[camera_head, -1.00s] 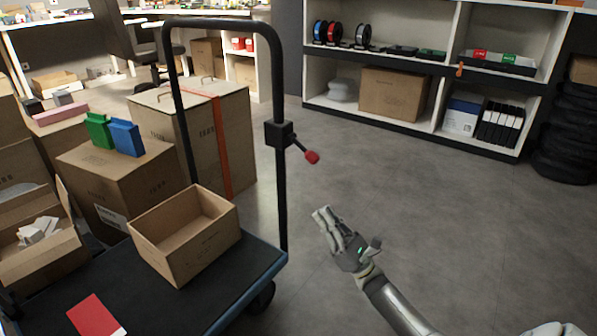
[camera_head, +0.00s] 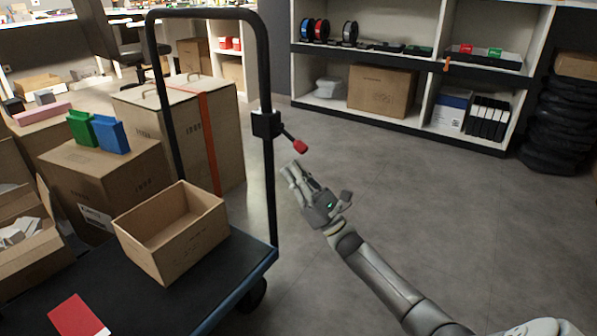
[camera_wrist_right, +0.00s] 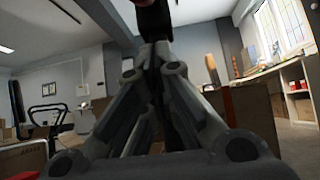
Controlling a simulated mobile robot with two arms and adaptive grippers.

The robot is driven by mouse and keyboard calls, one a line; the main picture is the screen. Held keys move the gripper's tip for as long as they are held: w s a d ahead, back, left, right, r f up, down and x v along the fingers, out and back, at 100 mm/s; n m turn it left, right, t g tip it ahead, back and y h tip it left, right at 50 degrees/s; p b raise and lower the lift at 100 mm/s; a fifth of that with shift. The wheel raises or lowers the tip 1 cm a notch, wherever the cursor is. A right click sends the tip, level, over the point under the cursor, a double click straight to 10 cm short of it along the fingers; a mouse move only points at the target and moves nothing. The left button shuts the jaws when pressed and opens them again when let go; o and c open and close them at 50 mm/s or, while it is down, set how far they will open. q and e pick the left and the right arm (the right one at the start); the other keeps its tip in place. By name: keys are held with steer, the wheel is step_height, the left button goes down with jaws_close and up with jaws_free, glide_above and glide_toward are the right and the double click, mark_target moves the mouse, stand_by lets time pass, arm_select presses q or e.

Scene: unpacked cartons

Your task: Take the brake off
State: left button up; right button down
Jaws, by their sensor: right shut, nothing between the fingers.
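The brake lever (camera_head: 293,142) has a red knob and sticks out to the right from a black block (camera_head: 266,124) on the right upright of the cart handle. The cart (camera_head: 150,285) is a dark flat platform with a blue edge. My right gripper (camera_head: 291,172) is just below the red knob, shut and empty, with its fingers pointing up and left. In the head view a small gap seems to show between fingertips and knob. My left gripper is not in view.
An open empty carton (camera_head: 172,235) and a red flat item (camera_head: 78,316) lie on the cart. Closed cartons (camera_head: 105,180) stand behind and left of it. A shelf unit (camera_head: 420,130) and stacked tyres (camera_head: 562,125) are at the back right. The floor to the right is clear.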

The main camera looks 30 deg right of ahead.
mark_target(292, 138)
steer(key=shift+s+d+r, duration=0.1)
steer(key=shift+s+r, duration=0.25)
steer(key=shift+r, duration=0.25)
steer(key=shift+s+d+r, duration=0.1)
steer(key=shift+s+r, duration=0.2)
steer(key=shift+r, duration=0.25)
